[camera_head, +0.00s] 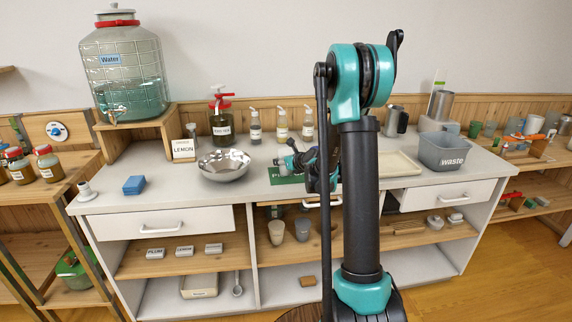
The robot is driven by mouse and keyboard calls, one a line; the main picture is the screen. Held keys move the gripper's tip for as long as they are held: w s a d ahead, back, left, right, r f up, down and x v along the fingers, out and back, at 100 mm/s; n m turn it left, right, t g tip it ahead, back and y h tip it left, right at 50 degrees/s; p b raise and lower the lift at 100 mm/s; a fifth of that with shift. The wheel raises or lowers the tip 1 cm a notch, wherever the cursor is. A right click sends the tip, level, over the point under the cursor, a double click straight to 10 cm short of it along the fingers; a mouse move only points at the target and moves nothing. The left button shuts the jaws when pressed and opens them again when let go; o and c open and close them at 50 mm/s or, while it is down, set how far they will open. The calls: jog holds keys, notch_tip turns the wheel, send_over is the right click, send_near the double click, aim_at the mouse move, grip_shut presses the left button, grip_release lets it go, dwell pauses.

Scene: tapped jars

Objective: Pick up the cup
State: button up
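Two cups are on the middle shelf under the counter: a beige cup (276,232) and a greyish cup (302,229) just right of it. Both look upright, side by side. My arm stands tall in front of the counter and hides part of it. The far end of my arm, with my gripper (289,160), shows small and dark over the counter top, above and behind the cups. It is apart from these two cups. Its fingers are too small and partly hidden to tell whether they are open or shut. More cups (482,129) stand on the right side unit.
A steel bowl (224,165), blue sponge (134,185) and LEMON sign (183,149) are on the counter. A grey waste bin (443,151) and cream tray (391,165) are right. A large water jar (124,72) stands left. White drawers (150,225) flank the shelf opening.

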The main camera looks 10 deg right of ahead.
jog(key=shift+r, duration=0.15)
notch_tip(320, 180, up, 20)
jog(key=shift+f, duration=0.1)
jog(key=shift+c, duration=0.3)
jog(key=shift+f, duration=0.1)
dwell(1.3)
